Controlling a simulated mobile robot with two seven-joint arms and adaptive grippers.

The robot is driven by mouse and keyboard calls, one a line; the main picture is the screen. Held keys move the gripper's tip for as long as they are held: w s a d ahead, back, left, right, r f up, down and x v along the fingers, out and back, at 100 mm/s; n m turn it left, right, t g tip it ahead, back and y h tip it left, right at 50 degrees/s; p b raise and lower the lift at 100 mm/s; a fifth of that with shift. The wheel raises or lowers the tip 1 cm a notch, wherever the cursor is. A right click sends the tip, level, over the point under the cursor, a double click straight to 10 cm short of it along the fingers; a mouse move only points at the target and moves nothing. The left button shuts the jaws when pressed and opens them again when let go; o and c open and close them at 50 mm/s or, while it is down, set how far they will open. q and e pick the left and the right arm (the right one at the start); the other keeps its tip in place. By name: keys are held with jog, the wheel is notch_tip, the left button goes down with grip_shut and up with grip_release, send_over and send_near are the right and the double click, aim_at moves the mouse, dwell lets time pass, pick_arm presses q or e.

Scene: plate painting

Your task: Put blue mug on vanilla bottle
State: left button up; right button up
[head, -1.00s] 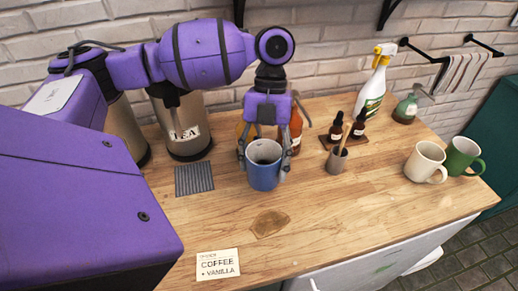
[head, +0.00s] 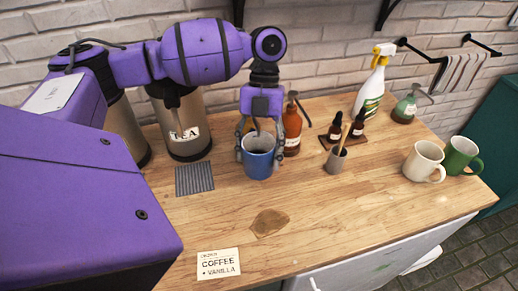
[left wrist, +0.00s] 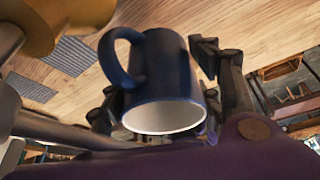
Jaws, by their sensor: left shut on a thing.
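The blue mug (head: 259,165) is upright in the head view, with its opening up. My left gripper (head: 258,150) is shut on it, one finger on each side. In the left wrist view the mug (left wrist: 163,80) sits between the fingers, with its handle to the left. An amber pump bottle (head: 292,130) stands just behind and right of the mug; its label is too small to read. A yellowish-amber rounded thing (left wrist: 62,22) is close by in the left wrist view. I cannot tell which bottle is vanilla. My right gripper is not in view.
A grey ribbed mat (head: 194,180) lies left of the mug, before the tea dispenser (head: 182,130). A "COFFEE + VANILLA" card (head: 218,264) lies in front. A grey cup (head: 336,161), dropper bottles and two mugs stand right.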

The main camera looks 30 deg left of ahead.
pick_arm(q)
jog(key=shift+f, duration=0.3)
jog(key=o, duration=1.5)
jog(key=shift+r, duration=0.5)
jog(key=v, duration=1.2)
jog(key=shift+r+b, duration=0.1)
jog(key=shift+b, duration=0.3)
